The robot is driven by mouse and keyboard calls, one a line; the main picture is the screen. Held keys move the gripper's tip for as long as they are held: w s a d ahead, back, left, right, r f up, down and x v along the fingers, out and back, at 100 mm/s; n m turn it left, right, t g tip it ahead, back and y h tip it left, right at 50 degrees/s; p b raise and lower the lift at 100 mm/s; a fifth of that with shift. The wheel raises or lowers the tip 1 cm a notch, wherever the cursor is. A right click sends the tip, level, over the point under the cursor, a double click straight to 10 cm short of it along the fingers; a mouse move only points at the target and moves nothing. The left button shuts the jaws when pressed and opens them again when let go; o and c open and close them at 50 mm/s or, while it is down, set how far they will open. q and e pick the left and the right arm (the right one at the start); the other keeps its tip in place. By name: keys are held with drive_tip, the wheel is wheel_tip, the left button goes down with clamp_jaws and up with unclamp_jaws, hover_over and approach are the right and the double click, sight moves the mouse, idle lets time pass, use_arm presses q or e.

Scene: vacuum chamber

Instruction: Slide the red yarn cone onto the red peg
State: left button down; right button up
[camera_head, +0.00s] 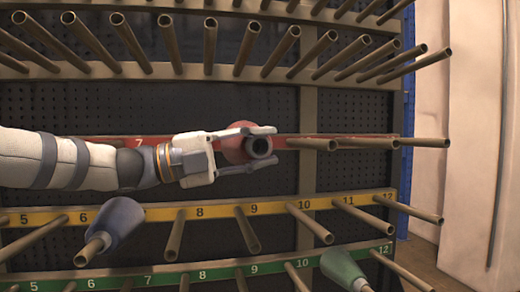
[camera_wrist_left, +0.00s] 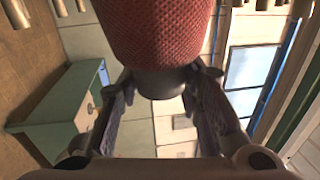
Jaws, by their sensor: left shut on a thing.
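The red yarn cone (camera_head: 234,150) is in my left gripper (camera_head: 263,147), in front of the red rail (camera_head: 175,140). The cone's dark narrow end with its round hole faces the head camera. In the left wrist view the red woven body (camera_wrist_left: 165,28) is at the top, and the gripper fingers (camera_wrist_left: 165,85) close on its dark grey end. Red-row pegs (camera_head: 313,144) stick out to the right of the cone. The cone hides the rail behind it, and I cannot tell whether a peg is inside it. My right gripper is out of view.
A blue cone (camera_head: 122,217) sits on a yellow-row peg and a green cone (camera_head: 342,267) on a green-row peg below. Bare pegs (camera_head: 240,45) stick out above. In the left wrist view a green cabinet (camera_wrist_left: 60,110) stands on the left.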

use_arm(q)
drive_tip(key=shift+w+a+f, duration=0.1)
drive_tip(key=shift+w, duration=0.3)
drive_tip(key=c, duration=1.1)
unclamp_jaws()
drive_tip(key=shift+o, duration=0.2)
